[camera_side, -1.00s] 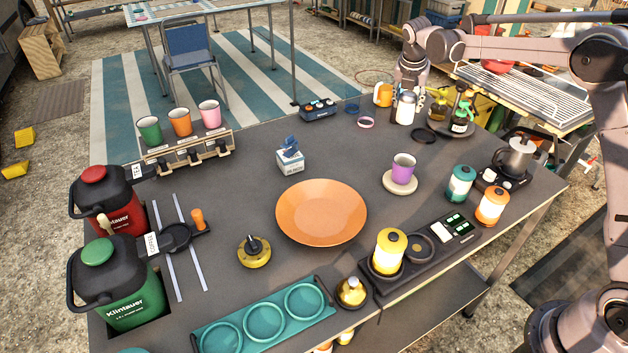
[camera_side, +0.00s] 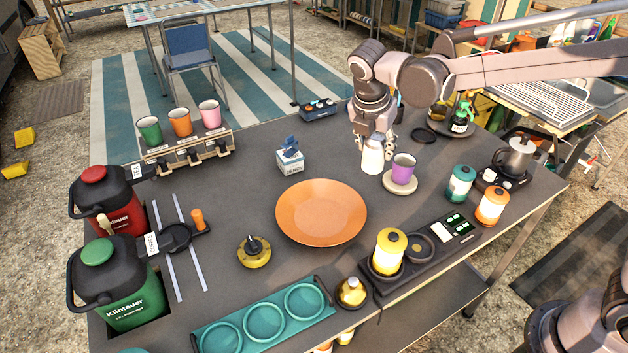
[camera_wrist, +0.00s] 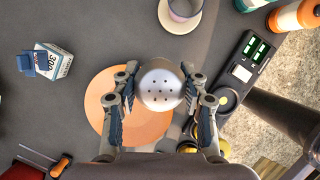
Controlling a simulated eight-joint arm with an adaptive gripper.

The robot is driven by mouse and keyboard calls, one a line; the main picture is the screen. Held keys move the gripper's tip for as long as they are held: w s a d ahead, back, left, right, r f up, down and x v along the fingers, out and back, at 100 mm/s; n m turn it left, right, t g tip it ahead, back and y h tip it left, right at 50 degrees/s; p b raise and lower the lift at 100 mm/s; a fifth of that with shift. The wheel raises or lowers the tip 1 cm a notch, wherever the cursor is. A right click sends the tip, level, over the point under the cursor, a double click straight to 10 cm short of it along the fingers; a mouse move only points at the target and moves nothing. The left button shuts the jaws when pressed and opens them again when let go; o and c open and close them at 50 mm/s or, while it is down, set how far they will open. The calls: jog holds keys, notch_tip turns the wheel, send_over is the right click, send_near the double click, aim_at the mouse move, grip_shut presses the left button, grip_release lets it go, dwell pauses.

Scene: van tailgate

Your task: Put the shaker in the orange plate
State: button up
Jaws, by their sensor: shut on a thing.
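The shaker (camera_side: 372,158) is white with a perforated metal top, which shows in the wrist view (camera_wrist: 160,86). My gripper (camera_side: 373,142) is shut on it from above and holds it upright, just left of the purple cup. In the wrist view the fingers (camera_wrist: 158,92) press on both sides of the shaker. The orange plate (camera_side: 321,212) is a wide, shallow, empty dish mid-table, in front and to the left of the shaker. In the wrist view the plate (camera_wrist: 108,112) lies partly hidden behind the shaker and the fingers. The shaker's base seems above the table, but the exact gap is unclear.
The purple cup (camera_side: 403,168) stands on a round coaster close to the shaker's right. A small white-blue box (camera_side: 290,160) stands behind the plate. A yellow lantern (camera_side: 389,250) stands at the plate's front right, and a yellow knobbed object (camera_side: 254,252) at its left.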

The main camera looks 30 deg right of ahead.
jog(key=shift+s+a+f, duration=0.1)
jog(key=shift+s+a, duration=0.1)
jog(key=shift+a, duration=0.25)
jog(key=shift+w+a+f, duration=0.35)
jog(key=shift+a+f, duration=1.45)
jog(key=shift+a, duration=0.05)
jog(key=shift+w+a+f, duration=0.35)
jog(key=shift+a+f, duration=1.45)
jog(key=shift+a, duration=0.05)
jog(key=shift+w+a+f, duration=0.35)
jog(key=shift+a+f, duration=1.45)
jog(key=shift+a, duration=0.05)
jog(key=shift+f, duration=0.15)
jog(key=o, duration=1.2)
